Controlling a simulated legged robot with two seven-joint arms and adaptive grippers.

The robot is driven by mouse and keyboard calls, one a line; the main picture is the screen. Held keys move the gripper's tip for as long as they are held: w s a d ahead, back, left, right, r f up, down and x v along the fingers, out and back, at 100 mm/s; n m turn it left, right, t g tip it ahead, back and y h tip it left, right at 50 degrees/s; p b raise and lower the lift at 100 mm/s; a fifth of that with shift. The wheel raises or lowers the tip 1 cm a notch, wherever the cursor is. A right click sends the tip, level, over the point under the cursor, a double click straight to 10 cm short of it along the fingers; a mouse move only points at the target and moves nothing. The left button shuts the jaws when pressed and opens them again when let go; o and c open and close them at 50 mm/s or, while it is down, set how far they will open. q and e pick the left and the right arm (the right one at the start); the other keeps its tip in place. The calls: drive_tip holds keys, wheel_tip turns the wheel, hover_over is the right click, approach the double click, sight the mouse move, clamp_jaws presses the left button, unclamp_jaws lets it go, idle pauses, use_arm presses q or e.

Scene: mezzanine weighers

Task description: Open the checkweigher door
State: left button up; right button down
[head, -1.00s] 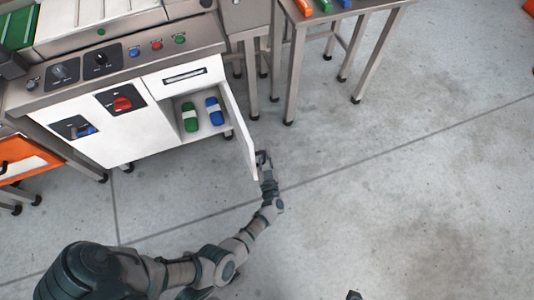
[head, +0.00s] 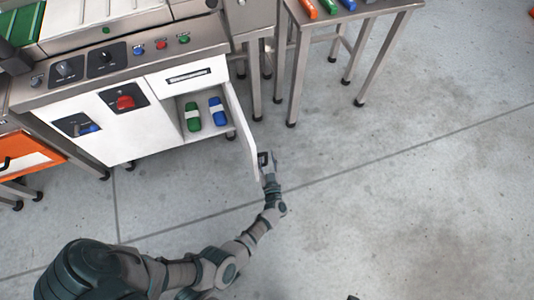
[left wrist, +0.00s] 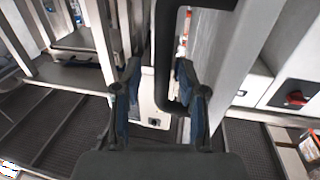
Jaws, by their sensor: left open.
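The checkweigher (head: 135,114) has a white front at the upper left of the head view. Its white door (head: 240,131) stands swung well out, edge toward me, and the compartment behind it is exposed. My left gripper (head: 265,160) is at the door's free end, on its outer side. In the left wrist view its two fingers (left wrist: 159,95) are apart, with the black door handle (left wrist: 164,50) running between them. The fingers are open around the handle; whether either touches it I cannot tell.
A green item (head: 193,117) and a blue item (head: 216,111) stand on the compartment's shelf. A metal table (head: 367,13) with coloured items stands at the upper right. An orange-fronted unit (head: 22,156) is at the left.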

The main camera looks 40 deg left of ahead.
use_arm(q)
drive_tip(key=v, duration=1.1)
drive_tip(key=shift+d, duration=0.25)
drive_tip(key=shift+s+f, duration=0.1)
